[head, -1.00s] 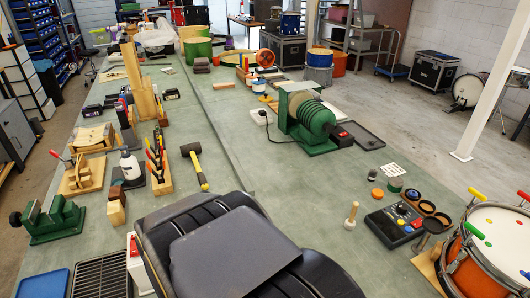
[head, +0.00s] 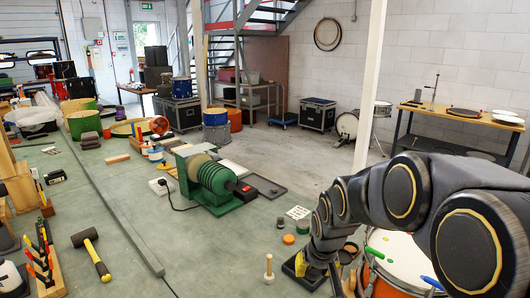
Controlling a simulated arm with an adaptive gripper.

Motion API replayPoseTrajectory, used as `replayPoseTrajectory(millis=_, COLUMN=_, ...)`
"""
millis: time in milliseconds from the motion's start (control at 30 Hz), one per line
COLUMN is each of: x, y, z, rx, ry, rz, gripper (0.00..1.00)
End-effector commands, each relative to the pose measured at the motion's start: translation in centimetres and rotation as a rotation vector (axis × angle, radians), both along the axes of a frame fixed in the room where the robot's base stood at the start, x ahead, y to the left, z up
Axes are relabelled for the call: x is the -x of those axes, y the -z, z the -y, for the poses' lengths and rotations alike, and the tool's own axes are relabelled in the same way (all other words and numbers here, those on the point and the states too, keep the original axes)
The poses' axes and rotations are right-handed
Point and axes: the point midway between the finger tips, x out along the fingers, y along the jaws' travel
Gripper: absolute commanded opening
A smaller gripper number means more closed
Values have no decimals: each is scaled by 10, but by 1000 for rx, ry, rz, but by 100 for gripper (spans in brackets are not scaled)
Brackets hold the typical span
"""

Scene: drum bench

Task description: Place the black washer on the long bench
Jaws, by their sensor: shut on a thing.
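The long bench (head: 230,245) has a green-grey top and runs from the front to the back left of the head view.
A green machine (head: 212,180) stands mid-bench with a dark tray (head: 266,186) to its right. A drum (head: 398,262) is at right. A mallet (head: 92,252) lies left; bench centre is clear.

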Motion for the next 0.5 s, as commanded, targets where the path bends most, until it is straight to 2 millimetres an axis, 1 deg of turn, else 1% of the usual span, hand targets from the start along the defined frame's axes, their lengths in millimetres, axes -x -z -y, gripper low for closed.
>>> replayPoseTrajectory(millis=33, x=0, y=-2, z=5, rx=0, ry=14, rz=1, gripper=24)
replayPoseTrajectory(millis=100, x=0, y=-3, z=8, rx=-1, ry=22, rz=1, gripper=24)
replayPoseTrajectory(millis=233, x=0, y=-3, z=8, rx=-1, ry=21, rz=1, gripper=24)
replayPoseTrajectory(millis=300, x=0, y=1, z=9, rx=-1, ry=22, rz=-1, gripper=24)
replayPoseTrajectory(millis=367, x=-1, y=9, z=13, rx=-1, ry=29, rz=-3, gripper=24)
replayPoseTrajectory(millis=467, x=-4, y=37, z=26, rx=1, ry=49, rz=-7, gripper=24)
replayPoseTrajectory(millis=500, x=-4, y=52, z=33, rx=1, ry=59, rz=-9, gripper=24)
